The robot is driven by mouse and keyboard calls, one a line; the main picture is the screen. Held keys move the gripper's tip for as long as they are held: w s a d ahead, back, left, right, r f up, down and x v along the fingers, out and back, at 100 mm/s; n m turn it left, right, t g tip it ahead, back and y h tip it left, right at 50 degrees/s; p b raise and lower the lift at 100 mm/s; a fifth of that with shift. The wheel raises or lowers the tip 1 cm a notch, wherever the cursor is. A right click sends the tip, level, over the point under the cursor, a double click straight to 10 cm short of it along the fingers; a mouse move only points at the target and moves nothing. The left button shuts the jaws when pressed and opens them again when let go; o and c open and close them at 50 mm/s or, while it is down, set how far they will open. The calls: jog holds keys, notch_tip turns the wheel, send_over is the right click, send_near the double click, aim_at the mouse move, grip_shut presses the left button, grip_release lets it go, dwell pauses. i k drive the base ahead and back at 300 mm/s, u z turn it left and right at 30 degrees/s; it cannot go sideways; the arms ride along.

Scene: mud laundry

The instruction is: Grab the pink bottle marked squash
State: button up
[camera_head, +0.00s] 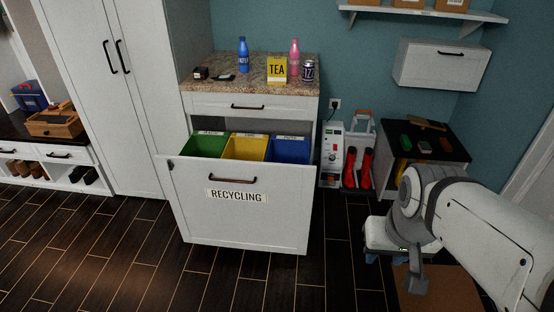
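A pink bottle (294,57) stands upright at the back of the granite counter (225,93), toward its right side. Its label is too small to read. A yellow TEA box (277,69) stands in front of it to the left, and a dark can (308,71) in front to the right; its lower part is partly hidden. My gripper (415,281) hangs low at the right, over the floor, well away from the counter and apart from the bottle. I cannot make out whether its fingers are open or shut.
A blue bottle (243,54) and small dark items (201,73) share the counter. Below, the RECYCLING drawer (232,220) stands pulled out with green, yellow and blue bins. Red boots (366,168) and a dark-topped side table (440,147) are at right. Floor at left is clear.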

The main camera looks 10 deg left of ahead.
aim_at(294, 53)
jog(key=z, duration=0.05)
jog(key=k, duration=0.9)
jog(key=u, duration=0.15)
jog(key=i, duration=1.4)
jog(key=z, duration=0.05)
